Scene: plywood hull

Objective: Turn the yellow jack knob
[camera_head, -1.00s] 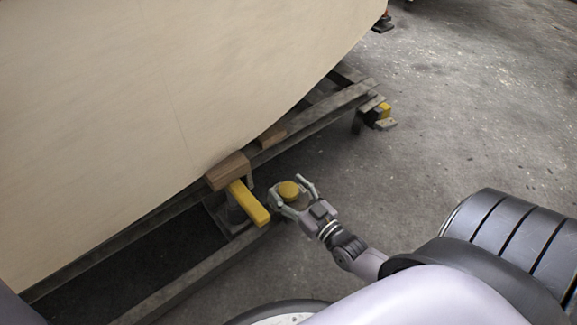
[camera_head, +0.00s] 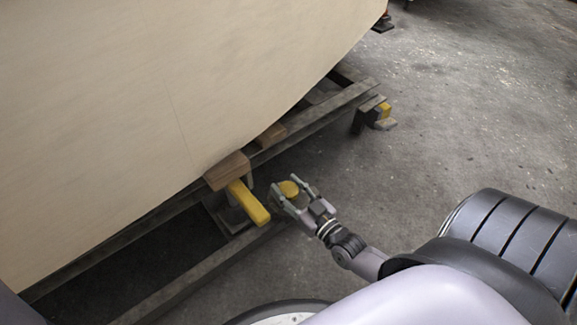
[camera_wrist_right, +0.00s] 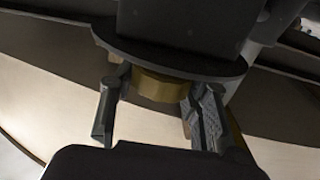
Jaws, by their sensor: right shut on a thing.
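The round yellow jack knob (camera_head: 288,188) sits between the two fingers of my right gripper (camera_head: 291,190) in the head view. The fingers touch it on opposite sides and are shut on it. In the right wrist view the knob (camera_wrist_right: 160,86) is a dull yellow cylinder under a dark round plate (camera_wrist_right: 170,58), with a finger of the right gripper (camera_wrist_right: 157,112) on each side. A yellow bar (camera_head: 249,203) of the jack lies just left of the knob, below a wooden block (camera_head: 228,170). My left gripper is not in view.
The large pale plywood hull (camera_head: 150,100) fills the upper left. Dark steel cradle beams (camera_head: 320,115) run beneath it. Another stand with a yellow part (camera_head: 384,110) is at the far end. Concrete floor to the right is clear.

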